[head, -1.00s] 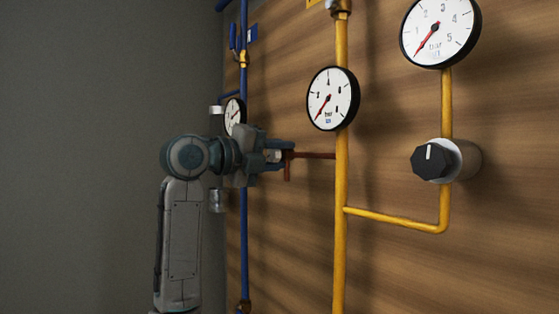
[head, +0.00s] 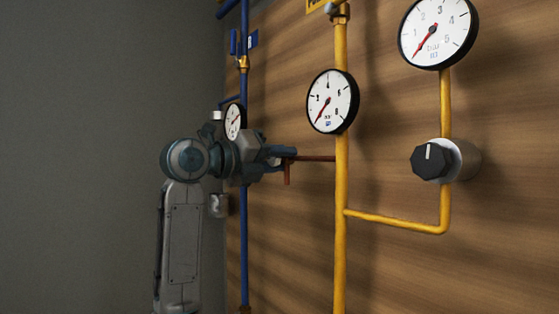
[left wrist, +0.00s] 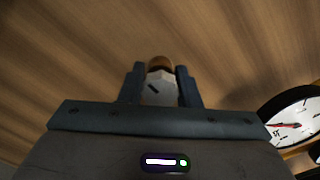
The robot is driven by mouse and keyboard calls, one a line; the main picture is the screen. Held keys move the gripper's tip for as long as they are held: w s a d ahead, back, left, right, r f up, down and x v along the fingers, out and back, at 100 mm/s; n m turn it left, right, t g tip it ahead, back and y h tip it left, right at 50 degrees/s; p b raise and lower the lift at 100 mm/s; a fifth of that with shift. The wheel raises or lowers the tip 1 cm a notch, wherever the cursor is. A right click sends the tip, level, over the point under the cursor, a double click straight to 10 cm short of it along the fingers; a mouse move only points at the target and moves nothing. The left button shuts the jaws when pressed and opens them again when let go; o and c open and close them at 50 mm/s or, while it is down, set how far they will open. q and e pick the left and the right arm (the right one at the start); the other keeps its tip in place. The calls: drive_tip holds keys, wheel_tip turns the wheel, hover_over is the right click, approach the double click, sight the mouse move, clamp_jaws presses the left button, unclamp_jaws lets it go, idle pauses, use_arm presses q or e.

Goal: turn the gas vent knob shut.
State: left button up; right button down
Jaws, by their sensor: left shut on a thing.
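My left gripper (head: 283,155) is at the left end of the thin copper-coloured branch pipe (head: 315,158), which comes off the yellow pipe (head: 341,230). A short copper-coloured stub (head: 288,174) hangs down there. In the left wrist view, my left gripper (left wrist: 160,75) has a finger on each side of a pale grey knob (left wrist: 162,93) with a short dark mark, and is shut on it. The mark is slanted in that view. A brown-orange part (left wrist: 160,62) shows just behind the knob. In the head view my gripper hides the knob. My right gripper is not in view.
A black knob (head: 431,162) with a white mark stands out from the wooden panel at the right. Round gauges stand above it (head: 438,32), on the yellow pipe (head: 332,101) and by the blue pipe (head: 234,122). The blue pipe (head: 244,260) runs behind my left arm.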

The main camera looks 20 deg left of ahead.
use_arm(q)
drive_tip(key=shift+f, duration=0.15)
drive_tip(key=o, duration=1)
drive_tip(key=b+v, duration=0.4)
drive_tip(key=v, duration=0.6)
drive_tip(key=shift+s+a, duration=0.3)
